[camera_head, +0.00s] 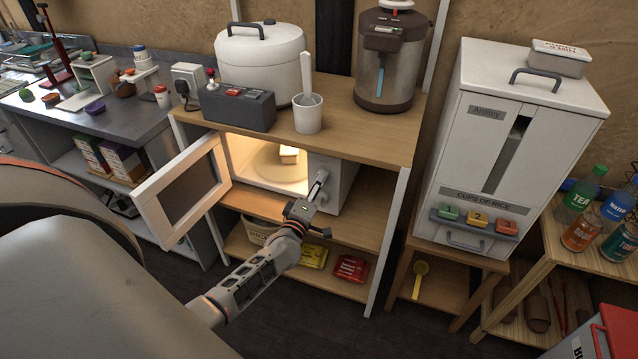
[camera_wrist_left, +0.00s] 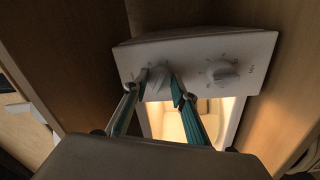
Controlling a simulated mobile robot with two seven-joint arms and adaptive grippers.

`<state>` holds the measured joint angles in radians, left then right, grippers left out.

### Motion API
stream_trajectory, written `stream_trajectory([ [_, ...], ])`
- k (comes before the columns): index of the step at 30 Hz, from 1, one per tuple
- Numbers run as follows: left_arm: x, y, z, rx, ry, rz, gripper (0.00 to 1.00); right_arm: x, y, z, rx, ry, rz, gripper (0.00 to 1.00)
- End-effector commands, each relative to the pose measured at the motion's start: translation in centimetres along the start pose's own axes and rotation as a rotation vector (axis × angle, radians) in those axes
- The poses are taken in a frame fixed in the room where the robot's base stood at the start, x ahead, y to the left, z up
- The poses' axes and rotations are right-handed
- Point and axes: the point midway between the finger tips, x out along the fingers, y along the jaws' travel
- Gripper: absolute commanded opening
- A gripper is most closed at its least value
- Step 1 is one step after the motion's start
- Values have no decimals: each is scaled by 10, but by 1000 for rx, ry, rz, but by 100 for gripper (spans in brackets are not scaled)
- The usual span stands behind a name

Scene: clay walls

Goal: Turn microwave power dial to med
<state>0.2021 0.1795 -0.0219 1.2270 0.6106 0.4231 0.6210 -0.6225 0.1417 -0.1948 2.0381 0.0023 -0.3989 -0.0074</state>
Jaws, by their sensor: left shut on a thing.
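The microwave (camera_head: 346,175) sits on the shelf below the wooden top, its door (camera_head: 182,188) swung open to the left and its inside lit. In the left wrist view its white control panel (camera_wrist_left: 195,50) carries two dials. My left gripper (camera_head: 320,182) reaches to the panel. In the wrist view my left gripper (camera_wrist_left: 158,84) has its fingers closed around one dial (camera_wrist_left: 157,78). The other dial (camera_wrist_left: 222,73) stands free beside it. The panel marks are too small to read, so I cannot tell which dial is power or its setting. My right gripper is not in view.
A pale block (camera_head: 289,155) sits inside the microwave. A rice cooker (camera_head: 258,62), a white cup (camera_head: 308,115) and a dark switch box (camera_head: 237,106) stand on the top above. A rice dispenser (camera_head: 470,150) stands to the right. Packets (camera_head: 351,268) lie on the shelf below.

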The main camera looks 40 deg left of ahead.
Motion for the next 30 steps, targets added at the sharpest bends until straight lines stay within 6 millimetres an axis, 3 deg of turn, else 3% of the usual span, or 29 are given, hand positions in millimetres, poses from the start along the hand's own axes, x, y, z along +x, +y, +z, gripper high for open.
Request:
stream_trajectory([
  [6,0,1,0,-1,-1,1,4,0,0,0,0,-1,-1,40],
  [7,0,1,0,-1,-1,1,31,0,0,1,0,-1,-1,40],
  [9,0,1,0,-1,-1,1,43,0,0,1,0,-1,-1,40],
  [21,-4,0,1,-2,-1,-1,43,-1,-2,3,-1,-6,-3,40],
  [26,-25,-2,1,-3,-1,-2,43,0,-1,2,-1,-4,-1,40],
  [30,-53,-1,1,-2,-1,-2,43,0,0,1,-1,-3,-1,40],
])
